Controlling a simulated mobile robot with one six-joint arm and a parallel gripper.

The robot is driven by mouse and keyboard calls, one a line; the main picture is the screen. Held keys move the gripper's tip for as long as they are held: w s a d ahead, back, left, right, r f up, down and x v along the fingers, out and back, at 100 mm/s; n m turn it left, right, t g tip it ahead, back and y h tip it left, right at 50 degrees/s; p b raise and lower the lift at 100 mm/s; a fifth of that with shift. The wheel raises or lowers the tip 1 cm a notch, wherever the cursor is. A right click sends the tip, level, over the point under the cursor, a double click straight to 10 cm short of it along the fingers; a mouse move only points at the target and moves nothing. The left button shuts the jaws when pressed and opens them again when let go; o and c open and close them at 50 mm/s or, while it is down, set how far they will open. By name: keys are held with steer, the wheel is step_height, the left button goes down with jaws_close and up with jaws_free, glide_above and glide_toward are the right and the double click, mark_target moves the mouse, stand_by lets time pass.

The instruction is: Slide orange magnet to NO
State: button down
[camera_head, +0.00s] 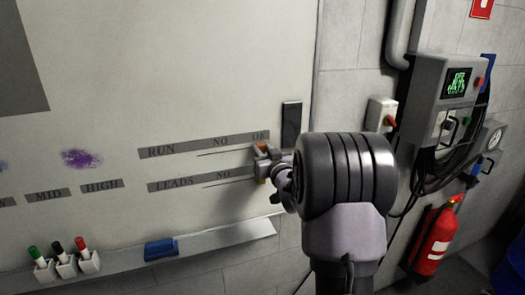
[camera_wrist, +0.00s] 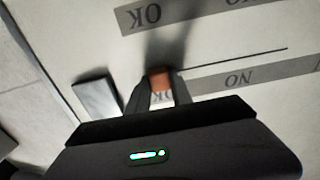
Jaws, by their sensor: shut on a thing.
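The orange magnet (camera_wrist: 160,77) sits between the two fingertips of my gripper (camera_wrist: 158,85) in the wrist view, where the board appears upside down. My gripper is shut on it at the board face. In the head view the orange magnet (camera_head: 262,147) shows just under the OK end of the RUN strip (camera_head: 180,147), at the right end of the thin line below it. My gripper (camera_head: 266,154) partly covers it there. The NO label (camera_head: 220,142) lies to the left along the same strip, and it also shows in the wrist view (camera_wrist: 238,80).
A dark upright block (camera_head: 291,122) is on the board's right edge. The tray (camera_head: 215,241) below holds a blue eraser (camera_head: 161,247) and markers (camera_head: 62,264). The board left of my gripper is open.

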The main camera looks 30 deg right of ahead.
mark_target(220, 152)
steer(key=w+a+b, duration=0.1)
steer(key=a+b, duration=0.2)
steer(key=a, duration=0.1)
steer(key=w+a+b, duration=0.1)
steer(key=a+b, duration=0.2)
steer(key=w+a+b, duration=0.1)
steer(key=a+b, duration=0.3)
steer(key=shift+a+f, duration=0.2)
steer(key=shift+a, duration=0.1)
steer(key=shift+a+r, duration=0.1)
steer(key=shift+a, duration=0.25)
steer(key=shift+r, duration=0.1)
steer(key=shift+w, duration=0.1)
steer(key=c, duration=1.3)
jaws_free()
steer(key=shift+a, duration=0.1)
steer(key=shift+o, duration=0.9)
steer(key=shift+a, duration=0.1)
